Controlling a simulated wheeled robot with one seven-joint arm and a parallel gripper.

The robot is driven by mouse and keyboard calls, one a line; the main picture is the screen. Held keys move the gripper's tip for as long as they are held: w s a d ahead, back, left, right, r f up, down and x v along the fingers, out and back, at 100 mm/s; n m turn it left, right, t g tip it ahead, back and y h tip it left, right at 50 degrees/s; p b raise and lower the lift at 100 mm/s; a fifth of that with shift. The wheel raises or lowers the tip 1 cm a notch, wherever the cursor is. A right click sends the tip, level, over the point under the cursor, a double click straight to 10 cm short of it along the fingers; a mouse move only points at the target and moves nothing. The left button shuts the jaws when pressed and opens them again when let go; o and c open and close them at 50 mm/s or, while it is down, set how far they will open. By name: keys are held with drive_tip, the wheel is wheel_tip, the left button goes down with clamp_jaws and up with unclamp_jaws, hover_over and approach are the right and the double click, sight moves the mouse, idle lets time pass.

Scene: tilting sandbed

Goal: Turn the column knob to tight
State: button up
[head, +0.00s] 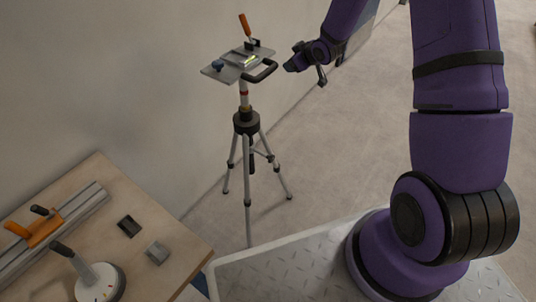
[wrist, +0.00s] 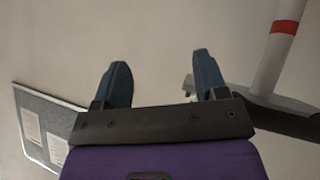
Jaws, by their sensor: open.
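A tripod (head: 246,160) stands on the floor. Its pale column (head: 244,98) has a red band above a dark collar (head: 246,123). I cannot single out the column knob in the head view. The tripod carries a grey plate (head: 222,74) with a blue knob (head: 218,65), an orange-handled lever (head: 245,25) and a black handle (head: 262,72). My gripper (head: 304,74) is right of the plate, apart from it. In the wrist view, its blue fingers (wrist: 160,78) are open and empty. The red-banded column (wrist: 285,27) and a dark part are beyond the right finger.
A wooden table (head: 170,225) at the lower left holds a rail with an orange clamp (head: 44,232), a round pale device (head: 98,284) and two small blocks. A wall rises behind the tripod. In the wrist view, a labelled grey panel (wrist: 40,110) is at left.

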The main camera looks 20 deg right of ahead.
wheel_tip(320, 180, down, 10)
drive_tip(key=n+y, duration=0.1)
drive_tip(key=y, duration=0.1)
drive_tip(key=m+t+y, duration=0.1)
drive_tip(key=t+y, duration=0.3)
drive_tip(key=y, duration=0.2)
approach(273, 159)
drive_tip(key=x, duration=1.2)
drive_tip(key=shift+w+a+r, duration=0.2)
drive_tip(key=shift+w+a, duration=0.05)
drive_tip(key=c, duration=0.9)
